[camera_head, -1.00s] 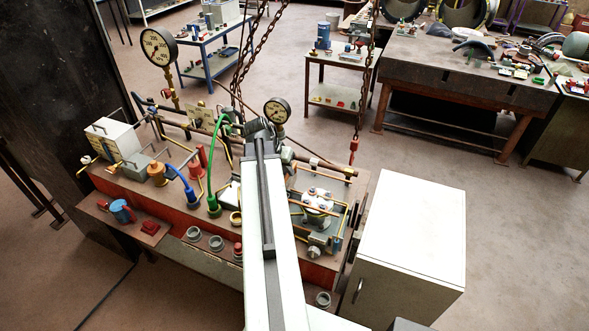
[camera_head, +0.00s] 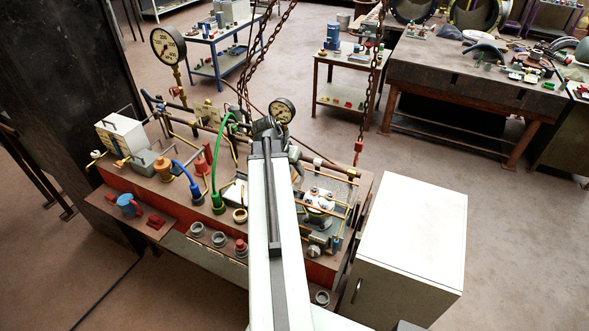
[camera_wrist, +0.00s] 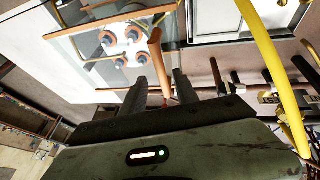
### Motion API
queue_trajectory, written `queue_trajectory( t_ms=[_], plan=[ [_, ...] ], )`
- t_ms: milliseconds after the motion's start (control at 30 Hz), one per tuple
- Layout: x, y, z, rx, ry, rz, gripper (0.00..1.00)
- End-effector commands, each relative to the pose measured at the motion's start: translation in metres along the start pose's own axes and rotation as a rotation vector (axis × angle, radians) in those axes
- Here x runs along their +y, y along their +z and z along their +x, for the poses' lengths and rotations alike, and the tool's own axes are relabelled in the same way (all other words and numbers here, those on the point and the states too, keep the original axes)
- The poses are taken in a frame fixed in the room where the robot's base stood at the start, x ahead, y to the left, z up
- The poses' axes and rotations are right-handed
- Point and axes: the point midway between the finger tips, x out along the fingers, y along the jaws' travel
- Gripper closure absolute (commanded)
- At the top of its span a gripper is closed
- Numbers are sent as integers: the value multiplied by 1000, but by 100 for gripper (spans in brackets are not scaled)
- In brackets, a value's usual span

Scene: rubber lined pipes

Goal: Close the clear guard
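The clear guard (camera_wrist: 98,52) shows in the wrist view as a see-through panel with copper-coloured edge bars, over white fittings with orange rims. In the head view its see-through panel (camera_head: 337,190) is at the right end of the red bench, right of my arm. My gripper (camera_wrist: 161,88) has its two dark fingers apart. An orange-copper bar (camera_wrist: 155,58) shows between and beyond the fingers; contact with it cannot be told. In the head view my arm hides most of the gripper. How far the guard is open is unclear.
A yellow pipe (camera_wrist: 262,50) curves close on the right in the wrist view. Gauges (camera_head: 282,111), hoses (camera_head: 216,160) and hanging chains (camera_head: 372,75) surround the bench. A white cabinet (camera_head: 412,230) stands right of it. Open floor lies beyond.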

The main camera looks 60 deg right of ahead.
Motion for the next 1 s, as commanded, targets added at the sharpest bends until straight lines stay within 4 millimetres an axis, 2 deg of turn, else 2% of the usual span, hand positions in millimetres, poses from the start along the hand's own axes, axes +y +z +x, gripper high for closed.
queue_trajectory(
  t_ms=[33,200,333,867,967,1000],
  plan=[
    [2,-2,-16,0,0,-1,64],
    [3,-3,-50,0,0,-2,64],
    [3,-2,-64,-1,0,-1,64],
    [-1,1,-62,0,-2,-3,64],
    [-29,18,-55,9,-20,-46,64],
    [-50,31,-52,16,-33,-79,64]
  ],
)
